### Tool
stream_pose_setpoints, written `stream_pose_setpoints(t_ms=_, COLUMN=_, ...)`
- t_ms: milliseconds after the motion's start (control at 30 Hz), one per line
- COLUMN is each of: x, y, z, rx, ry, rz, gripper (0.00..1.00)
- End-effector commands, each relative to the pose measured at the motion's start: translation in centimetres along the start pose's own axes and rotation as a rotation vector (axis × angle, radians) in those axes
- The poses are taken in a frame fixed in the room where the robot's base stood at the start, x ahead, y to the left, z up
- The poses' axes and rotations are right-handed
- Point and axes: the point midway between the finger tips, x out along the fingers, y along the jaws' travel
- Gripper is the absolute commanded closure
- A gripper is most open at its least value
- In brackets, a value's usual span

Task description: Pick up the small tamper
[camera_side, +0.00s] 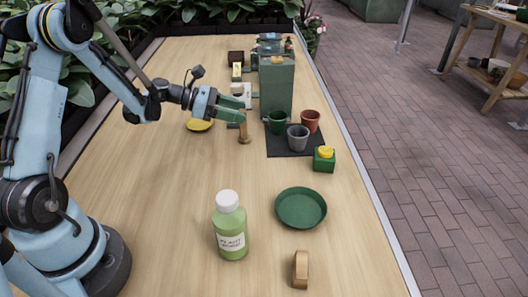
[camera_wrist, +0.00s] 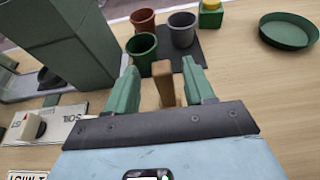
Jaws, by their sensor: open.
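The small tamper (camera_side: 244,131) is a brown wooden piece standing upright on the table, with a wider foot at its bottom. My gripper (camera_side: 236,108) is at the tamper's upper part. In the wrist view, my gripper (camera_wrist: 160,68) is open, with one green finger on each side of the tamper's wooden handle (camera_wrist: 163,84). A gap shows between the handle and each finger there. The tamper's foot is hidden in the wrist view. In the side view, the fingers hide part of its top.
Close by are a tall green box (camera_side: 277,90) and a dark mat (camera_side: 283,147) with green, grey and terracotta pots. A yellow-topped green block (camera_side: 324,159), green saucer (camera_side: 301,208), green bottle (camera_side: 229,228) and another wooden piece (camera_side: 300,270) stand nearer the camera.

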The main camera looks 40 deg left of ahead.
Motion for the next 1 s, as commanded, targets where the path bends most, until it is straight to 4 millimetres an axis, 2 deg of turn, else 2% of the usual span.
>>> stream_pose_setpoints(t_ms=100, x=1.9, y=-0.3, z=-0.3, rx=0.003, ry=0.0, rz=-0.004, gripper=0.47)
stream_pose_setpoints(t_ms=267, x=3.8, y=-0.3, z=-0.4, rx=0.002, ry=0.0, rz=-0.004, gripper=0.47)
stream_pose_setpoints(t_ms=567, x=4.2, y=-0.2, z=-0.4, rx=0.001, ry=0.0, rz=0.0, gripper=0.47)
stream_pose_setpoints(t_ms=900, x=4.2, y=-0.2, z=-0.4, rx=0.001, ry=0.0, rz=-0.001, gripper=0.97)
stream_pose_setpoints(t_ms=1000, x=4.2, y=-0.2, z=-0.3, rx=0.001, ry=0.0, rz=-0.001, gripper=1.0)
